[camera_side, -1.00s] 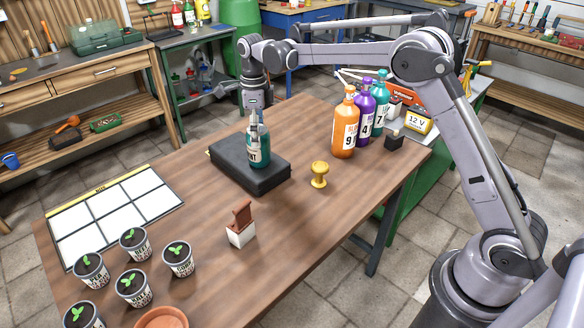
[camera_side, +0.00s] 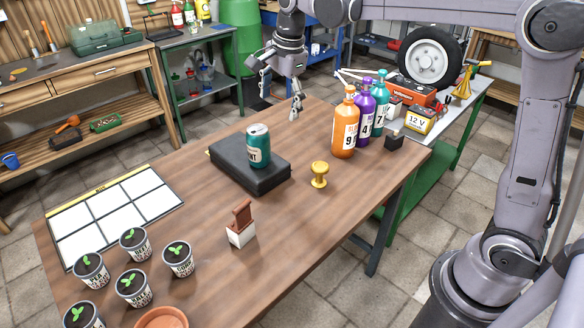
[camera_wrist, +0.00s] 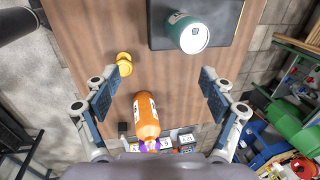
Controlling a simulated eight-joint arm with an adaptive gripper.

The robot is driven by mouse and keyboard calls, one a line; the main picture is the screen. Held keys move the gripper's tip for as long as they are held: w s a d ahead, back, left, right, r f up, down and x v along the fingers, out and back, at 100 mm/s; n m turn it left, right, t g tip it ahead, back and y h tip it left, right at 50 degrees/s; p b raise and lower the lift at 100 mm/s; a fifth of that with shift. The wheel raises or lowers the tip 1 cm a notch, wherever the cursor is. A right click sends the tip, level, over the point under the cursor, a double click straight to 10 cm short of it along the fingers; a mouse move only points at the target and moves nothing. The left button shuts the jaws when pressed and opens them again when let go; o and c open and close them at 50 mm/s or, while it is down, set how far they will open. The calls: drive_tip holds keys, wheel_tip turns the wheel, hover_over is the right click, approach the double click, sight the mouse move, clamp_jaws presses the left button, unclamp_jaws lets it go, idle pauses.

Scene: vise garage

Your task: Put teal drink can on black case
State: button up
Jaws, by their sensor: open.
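The teal drink can (camera_side: 258,147) stands upright on top of the black case (camera_side: 231,170) on the wooden table. In the wrist view the can (camera_wrist: 189,34) also shows on the case (camera_wrist: 226,42), near the top edge of the picture. My gripper (camera_side: 280,97) is up and behind the case, toward the table's far edge, clear of the can. In the wrist view its two fingers (camera_wrist: 159,95) are spread wide with nothing held between them.
An orange bottle (camera_side: 345,127), a purple bottle (camera_side: 366,120) and a teal bottle (camera_side: 381,100) stand at the table's right. A yellow knob-shaped piece (camera_side: 319,174) and a brown-and-white stamp (camera_side: 241,224) stand in front. Potted seedlings (camera_side: 134,288) and a white grid sheet (camera_side: 110,212) are at left.

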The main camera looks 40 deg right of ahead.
drive_tip(key=s+f+n+t, duration=0.2)
drive_tip(key=s+f+n, duration=0.1)
drive_tip(key=s+n, duration=0.6)
drive_tip(key=s+f+n+t, duration=0.2)
drive_tip(key=s+f+n, duration=0.2)
drive_tip(key=s+n, duration=0.5)
drive_tip(key=s, duration=0.3)
drive_tip(key=shift+d+t, duration=0.3)
drive_tip(key=shift+t, duration=0.1)
